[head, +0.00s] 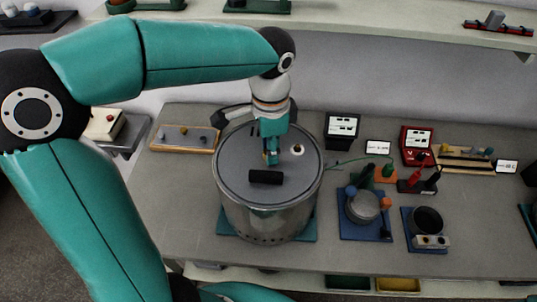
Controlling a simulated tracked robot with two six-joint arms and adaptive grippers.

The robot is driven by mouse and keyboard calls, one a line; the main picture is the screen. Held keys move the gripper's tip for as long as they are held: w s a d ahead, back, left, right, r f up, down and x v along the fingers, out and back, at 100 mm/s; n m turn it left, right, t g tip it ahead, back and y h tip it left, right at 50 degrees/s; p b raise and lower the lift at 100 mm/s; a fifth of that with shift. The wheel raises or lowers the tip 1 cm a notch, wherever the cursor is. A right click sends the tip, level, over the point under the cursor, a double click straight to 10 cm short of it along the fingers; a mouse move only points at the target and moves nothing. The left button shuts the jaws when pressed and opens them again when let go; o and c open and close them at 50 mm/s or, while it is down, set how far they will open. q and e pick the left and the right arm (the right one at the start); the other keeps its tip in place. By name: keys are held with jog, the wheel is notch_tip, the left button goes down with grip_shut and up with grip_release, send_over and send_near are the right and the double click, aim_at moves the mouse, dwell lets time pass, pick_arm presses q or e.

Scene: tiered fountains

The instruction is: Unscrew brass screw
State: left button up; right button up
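A large round metal vessel (268,213) with a flat grey lid (240,165) stands on a teal base on the bench. My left gripper (271,160) points down just over the middle of the lid. The gap between its fingertips is too small to make out. I cannot make out a brass screw; the gripper hides part of the lid there. A black bar handle (265,177) is on the lid in front of the gripper. A small round pale fitting (296,151) sits on the lid to its right. My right gripper is not in view.
Right of the vessel stand a blue board (361,229) with a metal cup, another blue board with a dark cup, two meters, (342,128) (416,144) and leads. A wooden tray (185,138) lies behind left. A shelf (400,29) runs above. Bare bench lies left of the vessel.

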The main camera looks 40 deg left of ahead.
pick_arm(q)
grip_shut()
jog(key=n, duration=0.5)
jog(key=shift+w+a, duration=0.15)
jog(key=shift+r, duration=0.1)
jog(key=n, duration=0.5)
jog(key=shift+a, duration=0.1)
jog(key=n, duration=0.3)
jog(key=shift+b, duration=0.4)
jog(key=shift+n, duration=1.1)
